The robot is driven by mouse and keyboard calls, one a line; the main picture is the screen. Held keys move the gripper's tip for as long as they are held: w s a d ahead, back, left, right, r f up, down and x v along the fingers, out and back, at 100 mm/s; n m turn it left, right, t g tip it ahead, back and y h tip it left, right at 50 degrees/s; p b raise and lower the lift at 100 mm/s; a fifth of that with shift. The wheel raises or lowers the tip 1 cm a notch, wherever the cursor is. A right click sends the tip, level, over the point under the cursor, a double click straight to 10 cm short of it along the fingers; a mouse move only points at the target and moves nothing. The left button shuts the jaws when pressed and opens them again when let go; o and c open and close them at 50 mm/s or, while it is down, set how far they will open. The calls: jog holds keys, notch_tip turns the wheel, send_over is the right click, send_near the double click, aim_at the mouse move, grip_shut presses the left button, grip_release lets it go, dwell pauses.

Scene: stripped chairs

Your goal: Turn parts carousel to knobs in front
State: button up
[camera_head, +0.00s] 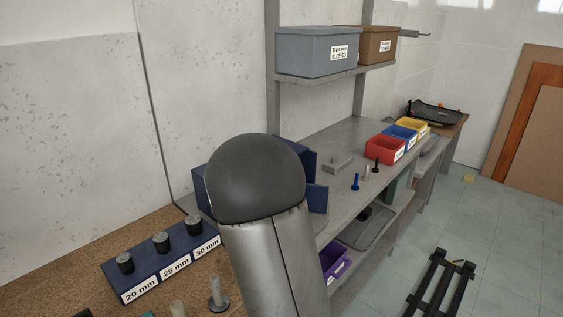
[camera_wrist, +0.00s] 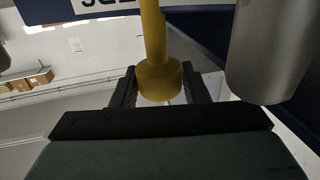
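The parts carousel (camera_head: 316,197) shows as dark blue panels mostly hidden behind my arm in the head view. In the wrist view a dark blue panel (camera_wrist: 205,28) and a white label (camera_wrist: 75,14) with cut-off, upside-down lettering are close by. A yellow handle (camera_wrist: 157,72) with a thick round end hangs between the two dark fingers of my gripper (camera_wrist: 160,88). The fingers are apart, one on each side of it. I cannot tell whether they press on it. My gripper is hidden in the head view.
A blue rack (camera_head: 140,290) with several dark pegs, labelled 20, 25 and 30 mm, stands at left. A grey bench (camera_head: 340,205) holds red (camera_head: 384,150), blue and yellow bins. A grey cylinder (camera_wrist: 270,50) is close at right in the wrist view. A dark frame (camera_head: 440,285) lies on the floor.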

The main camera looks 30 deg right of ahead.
jog(key=shift+o, duration=1.1)
jog(key=b+v, duration=0.1)
jog(key=v, duration=1.6)
jog(key=shift+a, duration=0.25)
